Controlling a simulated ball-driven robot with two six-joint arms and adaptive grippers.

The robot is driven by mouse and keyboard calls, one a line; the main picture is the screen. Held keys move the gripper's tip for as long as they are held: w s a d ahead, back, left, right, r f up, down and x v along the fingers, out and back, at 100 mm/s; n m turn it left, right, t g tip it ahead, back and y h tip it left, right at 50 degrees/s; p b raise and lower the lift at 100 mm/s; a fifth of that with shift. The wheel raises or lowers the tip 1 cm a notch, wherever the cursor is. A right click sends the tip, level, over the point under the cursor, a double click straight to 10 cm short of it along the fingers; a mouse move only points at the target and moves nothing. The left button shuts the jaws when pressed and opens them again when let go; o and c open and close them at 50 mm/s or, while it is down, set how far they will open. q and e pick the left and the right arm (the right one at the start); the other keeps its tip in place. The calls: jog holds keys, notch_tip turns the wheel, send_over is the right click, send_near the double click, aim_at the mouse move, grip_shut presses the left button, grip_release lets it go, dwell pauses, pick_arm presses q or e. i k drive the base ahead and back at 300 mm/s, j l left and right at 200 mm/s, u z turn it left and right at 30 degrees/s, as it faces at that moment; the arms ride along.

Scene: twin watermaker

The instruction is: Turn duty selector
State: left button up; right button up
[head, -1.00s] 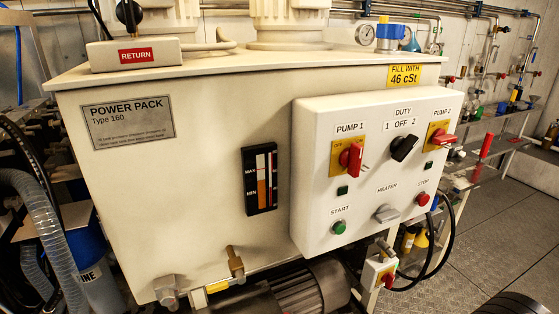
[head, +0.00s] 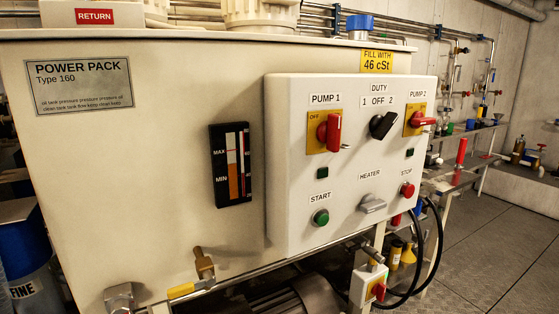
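The duty selector (head: 382,125) is a black rotary knob in the upper middle of the white control box, under the label "DUTY 1 OFF 2" (head: 378,96). Its handle is tilted, with its upper end toward the right. The control box (head: 285,160) is fixed to the front of the cream power pack tank (head: 150,150). Neither of my grippers shows in the head view.
Red switches for pump 1 (head: 331,130) and pump 2 (head: 421,121) flank the selector. Below are the green start button (head: 321,217), grey heater knob (head: 372,204) and red stop button (head: 407,190). A yellow-handled valve (head: 190,287) juts out low. Open floor (head: 490,250) lies right.

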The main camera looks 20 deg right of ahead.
aim_at(380, 126)
jog(key=z, duration=1.3)
